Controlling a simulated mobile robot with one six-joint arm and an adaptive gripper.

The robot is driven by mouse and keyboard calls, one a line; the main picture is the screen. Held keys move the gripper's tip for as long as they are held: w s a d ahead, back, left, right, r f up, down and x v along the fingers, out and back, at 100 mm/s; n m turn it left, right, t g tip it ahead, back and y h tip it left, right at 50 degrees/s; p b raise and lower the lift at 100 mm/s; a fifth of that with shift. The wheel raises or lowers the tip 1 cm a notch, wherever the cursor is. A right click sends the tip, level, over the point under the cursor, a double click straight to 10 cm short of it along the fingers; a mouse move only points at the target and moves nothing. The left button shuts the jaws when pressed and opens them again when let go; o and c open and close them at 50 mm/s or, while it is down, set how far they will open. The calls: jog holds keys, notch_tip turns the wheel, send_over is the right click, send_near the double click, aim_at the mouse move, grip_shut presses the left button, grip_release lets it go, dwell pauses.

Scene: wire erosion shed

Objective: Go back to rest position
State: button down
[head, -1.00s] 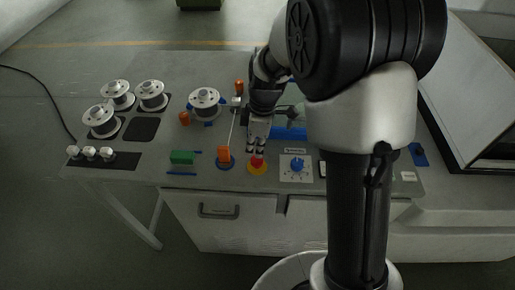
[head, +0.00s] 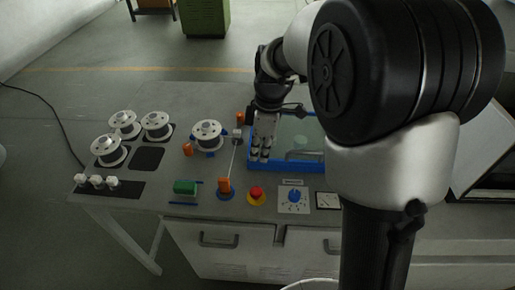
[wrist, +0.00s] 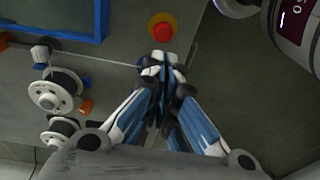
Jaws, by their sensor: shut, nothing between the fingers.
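My gripper (head: 262,152) hangs above the bench (head: 150,225) at the left end of the blue-framed tank (head: 310,166) in the head view. It is shut and empty. In the wrist view my gripper (wrist: 161,62) shows its fingers together, with nothing between them. The red emergency button (head: 256,194) on its yellow base lies nearer the bench front than my gripper. In the wrist view the red button (wrist: 161,30) appears just beyond the fingertips, and they look apart from it.
Several white wire spools (head: 208,135) stand on the left half of the bench. A dark-framed panel (head: 485,150) stands at right. A green cabinet (head: 205,18) is behind.

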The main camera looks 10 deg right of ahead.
jog(key=s+r+m+t, duration=0.2)
jog(key=s+r+m, duration=0.5)
jog(key=s+r, duration=0.3)
jog(key=s+d+m+t+h, duration=0.1)
jog(key=s+m+t, duration=0.1)
jog(key=s+m, duration=0.5)
jog(key=s, duration=0.6)
jog(key=shift+s+f+t+h, duration=0.15)
jog(key=shift+f+t+h, duration=0.15)
jog(key=shift+d+m, duration=0.15)
jog(key=shift+m, duration=0.15)
